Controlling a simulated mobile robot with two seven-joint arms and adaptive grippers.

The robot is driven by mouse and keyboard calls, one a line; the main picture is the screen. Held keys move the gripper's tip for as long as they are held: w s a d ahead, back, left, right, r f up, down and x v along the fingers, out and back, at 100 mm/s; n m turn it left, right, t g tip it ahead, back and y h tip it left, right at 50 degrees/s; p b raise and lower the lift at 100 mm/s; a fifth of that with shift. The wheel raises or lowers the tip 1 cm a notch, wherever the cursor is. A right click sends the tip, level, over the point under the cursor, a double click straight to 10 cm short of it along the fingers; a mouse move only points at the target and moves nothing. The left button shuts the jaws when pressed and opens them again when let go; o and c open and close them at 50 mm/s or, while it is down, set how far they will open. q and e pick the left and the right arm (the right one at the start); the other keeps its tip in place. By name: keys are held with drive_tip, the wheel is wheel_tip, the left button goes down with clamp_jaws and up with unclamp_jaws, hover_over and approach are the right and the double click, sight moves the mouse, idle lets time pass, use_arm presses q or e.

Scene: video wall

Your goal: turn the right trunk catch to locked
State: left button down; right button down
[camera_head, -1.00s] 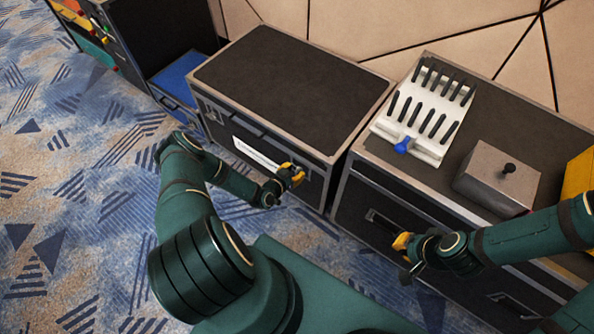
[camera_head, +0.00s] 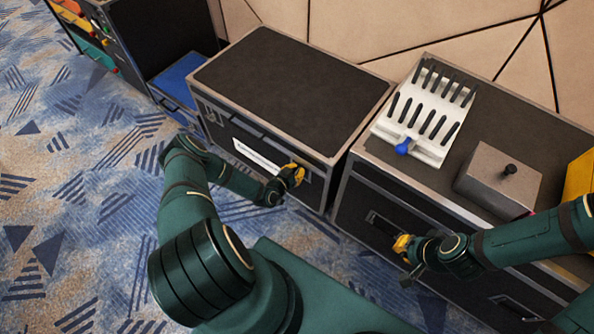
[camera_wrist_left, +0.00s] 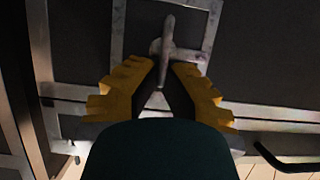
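The trunk (camera_head: 290,85) is a black case with metal edging, its front facing my base. The right trunk catch (camera_wrist_left: 167,40) is a grey metal handle on a framed plate in the left wrist view; it points up and down in that picture. My left gripper (camera_wrist_left: 163,68) has its yellow fingers on both sides of the handle's lower part, close against it. In the head view my left gripper (camera_head: 294,174) is at the right part of the trunk front and hides the catch. My right gripper (camera_head: 404,245) is by the neighbouring case; its finger gap is unclear.
A second black case (camera_head: 360,190) stands at the right, carrying a white rack (camera_head: 388,128) with black sticks and a blue knob, and a grey metal box (camera_head: 497,180). A blue case (camera_head: 180,78) is left of the trunk. Patterned carpet (camera_head: 80,200) is open at left.

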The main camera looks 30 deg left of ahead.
use_arm(q)
drive_tip(key=shift+d+f+m+t+y, duration=0.55)
drive_tip(key=shift+m+y, duration=0.55)
drive_tip(key=shift+m, duration=1.15)
drive_tip(key=shift+d+f+m+t+y, duration=0.25)
drive_tip(key=shift+m+t+y, duration=0.65)
drive_tip(key=shift+m, duration=1.4)
drive_tip(key=shift+d+f+m+t+y, duration=0.45)
drive_tip(key=shift+m+y, duration=0.85)
drive_tip(key=shift+m, duration=0.95)
drive_tip(key=shift+a, duration=0.1)
drive_tip(key=c, duration=1.1)
unclamp_jaws()
